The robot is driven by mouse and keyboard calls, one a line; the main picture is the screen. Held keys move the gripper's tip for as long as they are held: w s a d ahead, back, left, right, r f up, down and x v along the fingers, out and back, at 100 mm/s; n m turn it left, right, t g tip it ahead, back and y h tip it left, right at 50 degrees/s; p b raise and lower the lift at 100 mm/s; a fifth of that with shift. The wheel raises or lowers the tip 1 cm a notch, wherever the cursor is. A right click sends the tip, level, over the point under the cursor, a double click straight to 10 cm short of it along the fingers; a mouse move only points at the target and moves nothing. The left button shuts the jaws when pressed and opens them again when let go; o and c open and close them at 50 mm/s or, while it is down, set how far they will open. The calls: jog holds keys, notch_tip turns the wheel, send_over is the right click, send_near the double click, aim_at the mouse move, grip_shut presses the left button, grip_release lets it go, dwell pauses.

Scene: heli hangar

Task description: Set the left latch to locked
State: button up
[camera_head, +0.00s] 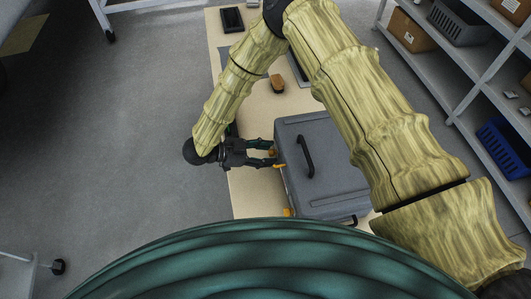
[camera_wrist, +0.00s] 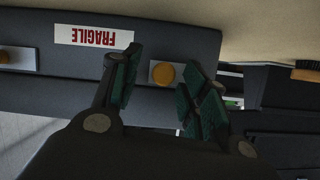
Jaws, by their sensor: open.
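A grey case (camera_head: 325,190) with a black top handle (camera_head: 306,157) sits on the table, its latch side facing my gripper. My gripper (camera_head: 274,155) is open at that side. In the wrist view my gripper (camera_wrist: 165,68) has its green-padded fingers on either side of a round orange latch knob (camera_wrist: 162,74), with visible gaps to it. A second orange knob (camera_wrist: 4,57) on a pale plate shows at the left edge; this other latch (camera_head: 288,211) is also at the case's near corner in the head view. An upside-down FRAGILE label (camera_wrist: 93,36) lies between the knobs. Contact depth is unclear.
The pale table (camera_head: 250,190) also holds a brown brush (camera_head: 277,84) and a black tray (camera_head: 232,20) farther back. Shelves with a cardboard box (camera_head: 411,31), a grey crate (camera_head: 459,22) and a blue crate (camera_head: 503,150) stand at right.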

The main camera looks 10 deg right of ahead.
jog(key=v, duration=1.2)
jog(key=shift+f, duration=0.1)
